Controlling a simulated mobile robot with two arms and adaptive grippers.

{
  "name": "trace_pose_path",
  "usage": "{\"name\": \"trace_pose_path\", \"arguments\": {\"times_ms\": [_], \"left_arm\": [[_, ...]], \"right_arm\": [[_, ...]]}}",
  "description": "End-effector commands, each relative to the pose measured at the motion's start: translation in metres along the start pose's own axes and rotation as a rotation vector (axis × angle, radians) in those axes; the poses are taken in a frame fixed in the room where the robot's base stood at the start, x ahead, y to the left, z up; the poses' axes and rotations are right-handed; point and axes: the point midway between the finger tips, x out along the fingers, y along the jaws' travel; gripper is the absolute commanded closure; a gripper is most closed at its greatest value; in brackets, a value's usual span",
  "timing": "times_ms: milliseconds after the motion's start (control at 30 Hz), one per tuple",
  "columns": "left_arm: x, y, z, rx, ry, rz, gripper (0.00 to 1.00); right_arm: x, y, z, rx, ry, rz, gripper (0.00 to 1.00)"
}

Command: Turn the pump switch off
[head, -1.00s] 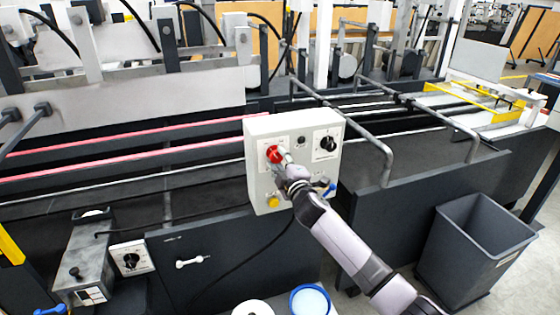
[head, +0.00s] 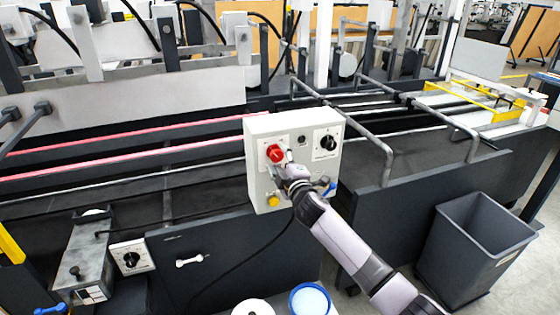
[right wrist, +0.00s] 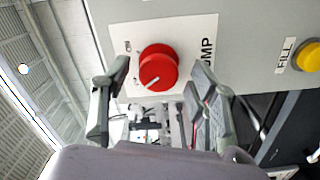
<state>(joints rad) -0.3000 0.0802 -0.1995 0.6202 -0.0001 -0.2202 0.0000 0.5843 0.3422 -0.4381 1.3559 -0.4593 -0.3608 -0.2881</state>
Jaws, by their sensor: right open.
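The pump switch is a red round knob (head: 274,153) at the upper left of the light grey control box (head: 318,178). In the right wrist view the knob (right wrist: 158,67) sits on a white plate with partly hidden lettering ending in "UMP"; its white mark points to the lower left of the picture. My right gripper (head: 286,165) is open just in front of the box, below and right of the knob. In the right wrist view its fingers (right wrist: 160,78) show either side of the knob, apart from it. My left gripper is not in view.
A yellow button (right wrist: 307,57) labelled FILL is beside the knob. A black rotary switch (head: 328,143) is at the box's upper right, with a blue handle (head: 330,190) below. A grey bin (head: 475,250) stands on the floor at right.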

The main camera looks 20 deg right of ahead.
Motion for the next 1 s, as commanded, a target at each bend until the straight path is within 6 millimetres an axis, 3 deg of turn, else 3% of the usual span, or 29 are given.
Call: {"name": "trace_pose_path", "arguments": {"times_ms": [267, 800, 1000], "left_arm": [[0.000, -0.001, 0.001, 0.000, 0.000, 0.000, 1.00], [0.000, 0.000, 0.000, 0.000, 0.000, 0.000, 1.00], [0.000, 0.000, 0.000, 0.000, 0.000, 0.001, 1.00]], "right_arm": [[-0.008, 0.000, 0.000, 0.000, 0.000, 0.001, 0.46], [-0.100, -0.001, 0.001, 0.001, 0.000, -0.001, 0.46], [-0.118, 0.000, 0.000, 0.000, 0.000, 0.000, 0.46]]}}
